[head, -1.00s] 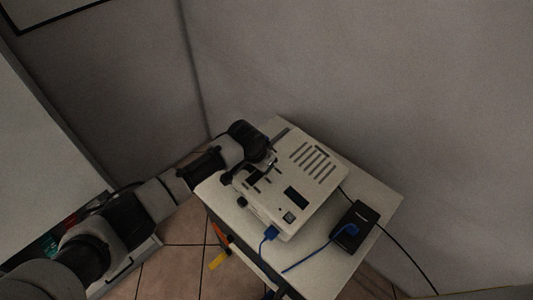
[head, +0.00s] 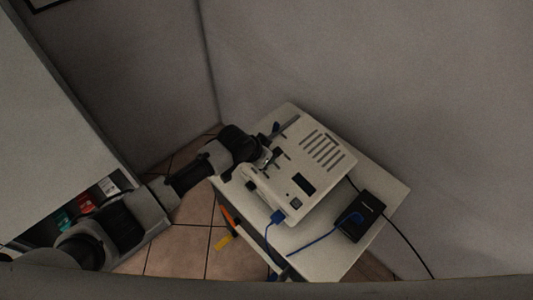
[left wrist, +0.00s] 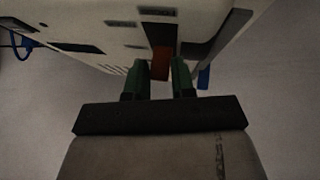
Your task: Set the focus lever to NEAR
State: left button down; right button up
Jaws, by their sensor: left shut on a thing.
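The white device (head: 300,172) sits on a small table. My left gripper (head: 270,158) is at its left edge in the head view. In the left wrist view, the gripper's two green fingers (left wrist: 159,76) stand on either side of a reddish-brown lever tab (left wrist: 160,62) and are shut on it. The tab sits at the lower end of a dark slot (left wrist: 162,35) in the white casing (left wrist: 85,20). In the head view, my gripper hides the tab. No NEAR marking is readable in either view. My right gripper is not in view.
A black box (head: 362,216) lies on the tabletop (head: 325,255) with a blue cable (head: 312,246) and a black cable (head: 405,250). A blue plug (head: 277,216) is at the device's front edge. Grey walls stand close behind the table.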

pick_arm(q)
jog(key=c, duration=1)
grip_release()
jog(key=shift+o, duration=0.2)
jog(key=b+v, duration=0.1)
jog(key=v, duration=1)
jog(key=shift+b, duration=0.3)
